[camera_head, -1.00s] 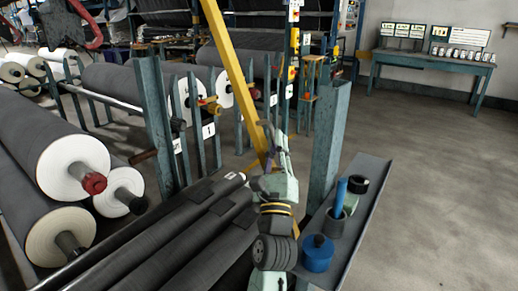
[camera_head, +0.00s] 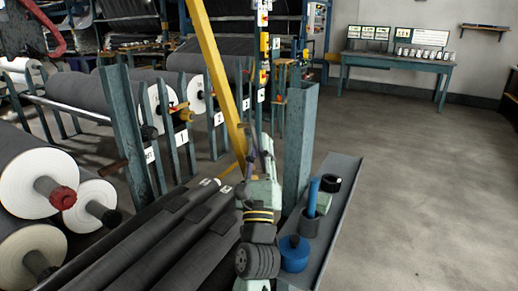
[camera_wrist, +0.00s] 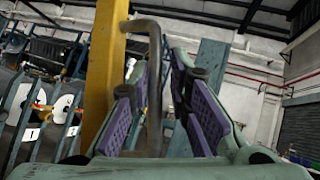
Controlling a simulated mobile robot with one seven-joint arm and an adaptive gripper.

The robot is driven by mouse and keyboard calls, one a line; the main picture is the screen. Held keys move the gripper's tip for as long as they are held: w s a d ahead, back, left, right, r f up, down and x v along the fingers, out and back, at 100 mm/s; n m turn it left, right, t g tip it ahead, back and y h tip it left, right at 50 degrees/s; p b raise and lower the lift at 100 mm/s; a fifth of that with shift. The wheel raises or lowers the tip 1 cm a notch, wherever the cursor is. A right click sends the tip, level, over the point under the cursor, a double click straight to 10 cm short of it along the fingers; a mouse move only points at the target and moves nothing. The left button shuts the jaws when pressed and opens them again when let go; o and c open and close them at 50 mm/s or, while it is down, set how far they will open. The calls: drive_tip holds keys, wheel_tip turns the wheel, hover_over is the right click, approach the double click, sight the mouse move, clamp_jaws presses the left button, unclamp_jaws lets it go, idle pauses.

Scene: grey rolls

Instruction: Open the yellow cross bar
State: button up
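The yellow cross bar (camera_head: 215,60) rises steeply from near my gripper (camera_head: 252,150), leaning to the upper left in the head view. In the wrist view the bar (camera_wrist: 104,70) stands just left of my gripper (camera_wrist: 162,85). A grey bent handle (camera_wrist: 155,75) comes off the bar and runs down between my two purple-padded fingers. The fingers are apart, with a gap at the handle's right; whether the left finger touches it I cannot tell. The bar's lower end is hidden behind my arm in the head view.
A blue-grey post (camera_head: 299,140) stands just right of my gripper. A shelf (camera_head: 335,210) with a blue pot (camera_head: 294,254) and cups runs beside my arm. Dark rolls (camera_head: 165,230) lie to the left. Floor at the right is clear.

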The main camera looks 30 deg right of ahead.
drive_tip(key=shift+s+a+f, duration=0.25)
drive_tip(key=shift+a+f, duration=0.05)
drive_tip(key=shift+f, duration=0.15)
drive_tip(key=v, duration=1.1)
drive_tip(key=shift+r, duration=0.15)
idle(0.4)
